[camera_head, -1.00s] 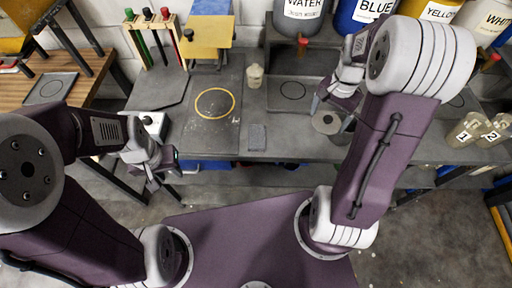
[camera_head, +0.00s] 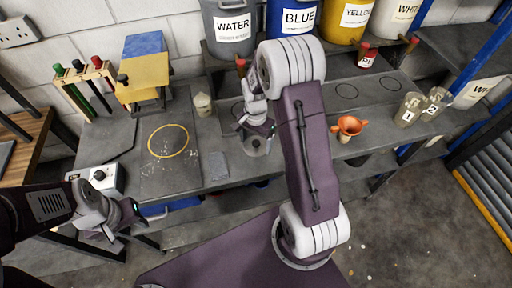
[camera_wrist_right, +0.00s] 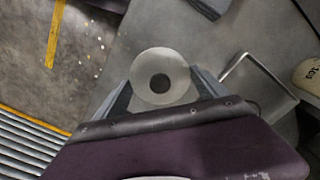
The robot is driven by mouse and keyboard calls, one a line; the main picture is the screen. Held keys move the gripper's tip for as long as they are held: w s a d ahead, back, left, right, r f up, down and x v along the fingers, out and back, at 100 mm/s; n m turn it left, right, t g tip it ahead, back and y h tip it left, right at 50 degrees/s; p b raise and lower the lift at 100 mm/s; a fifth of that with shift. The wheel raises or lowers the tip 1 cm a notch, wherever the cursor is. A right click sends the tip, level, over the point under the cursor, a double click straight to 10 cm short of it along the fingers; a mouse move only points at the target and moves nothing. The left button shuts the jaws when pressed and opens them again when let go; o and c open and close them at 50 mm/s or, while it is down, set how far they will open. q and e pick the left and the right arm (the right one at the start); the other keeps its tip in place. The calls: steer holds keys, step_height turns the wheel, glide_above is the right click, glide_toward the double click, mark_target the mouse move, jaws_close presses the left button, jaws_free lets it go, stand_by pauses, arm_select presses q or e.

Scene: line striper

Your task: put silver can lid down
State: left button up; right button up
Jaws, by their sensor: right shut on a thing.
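My right gripper (camera_head: 257,132) is over the grey bench, with its fingers pointing down. In the right wrist view, a round pale silver piece with a dark round centre, which I take to be the silver can lid (camera_wrist_right: 150,63), sits between the two fingers, and the gripper is shut on it. In the head view the lid (camera_head: 256,147) shows only partly below the fingers. I cannot tell whether it touches the bench. My left gripper (camera_head: 125,217) is at the lower left, off the bench's front edge; its finger gap is unclear.
A small pale cup (camera_head: 203,105) and a grey pad (camera_head: 217,166) stand left of my right gripper. An orange funnel (camera_head: 348,127) and clear jugs (camera_head: 410,110) are to the right. Large labelled paint drums (camera_head: 230,30) line the back. The yellow-ringed area (camera_head: 168,141) is clear.

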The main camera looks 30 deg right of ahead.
mark_target(256, 149)
steer(key=f, duration=0.3)
steer(key=shift+s+a, duration=0.15)
steer(key=shift+s, duration=0.05)
steer(key=shift+w+f, duration=0.2)
steer(key=shift+f, duration=0.3)
steer(key=shift+s+f, duration=0.15)
steer(key=o, duration=1.2)
steer(key=shift+o, duration=0.2)
step_height(256, 149, up, 12)
steer(key=shift+r, duration=0.2)
steer(key=s+a+f+n, duration=0.1)
steer(key=s+a+n, duration=0.2)
steer(key=s+n, duration=0.2)
steer(key=s+a+f+n+t, duration=0.1)
steer(key=s+a+n, duration=0.3)
steer(key=s+n, duration=0.2)
steer(key=shift+s+f, duration=0.2)
steer(key=shift+s, duration=0.5)
